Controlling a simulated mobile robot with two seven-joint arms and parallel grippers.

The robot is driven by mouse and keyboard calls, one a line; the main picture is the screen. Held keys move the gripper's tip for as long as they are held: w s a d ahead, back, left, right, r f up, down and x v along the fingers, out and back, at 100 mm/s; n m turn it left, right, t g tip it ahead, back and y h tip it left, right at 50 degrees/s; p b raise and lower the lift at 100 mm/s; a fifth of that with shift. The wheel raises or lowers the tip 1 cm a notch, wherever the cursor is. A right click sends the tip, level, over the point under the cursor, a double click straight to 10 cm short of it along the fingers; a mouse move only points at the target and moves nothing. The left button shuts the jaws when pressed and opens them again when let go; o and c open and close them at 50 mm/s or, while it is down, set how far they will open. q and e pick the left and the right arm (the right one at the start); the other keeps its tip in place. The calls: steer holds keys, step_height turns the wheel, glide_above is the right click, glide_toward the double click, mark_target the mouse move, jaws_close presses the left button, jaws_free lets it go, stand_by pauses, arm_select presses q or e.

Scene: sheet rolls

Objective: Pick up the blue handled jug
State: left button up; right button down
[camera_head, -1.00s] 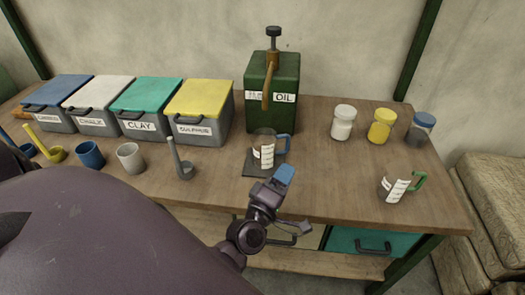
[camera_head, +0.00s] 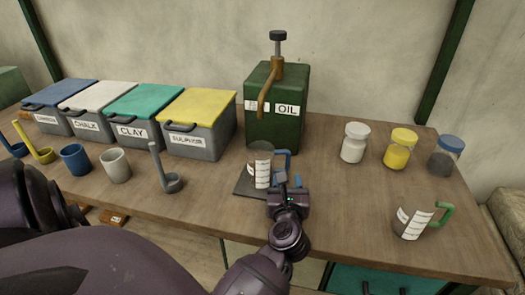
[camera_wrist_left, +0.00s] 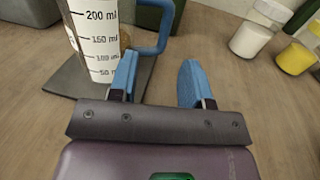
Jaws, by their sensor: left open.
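The blue handled jug (camera_head: 260,170), clear with a white scale label, stands upright on a dark mat (camera_head: 245,185) below the oil dispenser's spout. Its blue handle (camera_head: 283,154) points right. My left gripper (camera_head: 288,184) is just in front of the handle at the jug's right side. In the left wrist view the jug (camera_wrist_left: 97,40) is at upper left. The gripper's two blue fingers (camera_wrist_left: 158,85) are apart and empty, with the handle (camera_wrist_left: 153,48) just beyond them, nearer the left finger. I cannot tell whether that finger touches anything. My right gripper is not in view.
The green oil dispenser (camera_head: 274,115) stands behind the jug. A green handled jug (camera_head: 413,222) is at the right front. Lidded jars (camera_head: 400,148) stand at the back right. Lidded bins (camera_head: 195,125), cups (camera_head: 115,165) and ladles are to the left. The table is clear between the two jugs.

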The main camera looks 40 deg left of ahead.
mark_target(288, 162)
arm_select(q)
steer(key=shift+d+r+x, duration=0.1)
steer(key=shift+r+x, duration=0.1)
steer(key=shift+x, duration=1.5)
steer(key=shift+d+r+x, duration=0.1)
steer(key=shift+r+x, duration=0.05)
steer(key=shift+x, duration=1.55)
steer(key=shift+w, duration=0.15)
jaws_close()
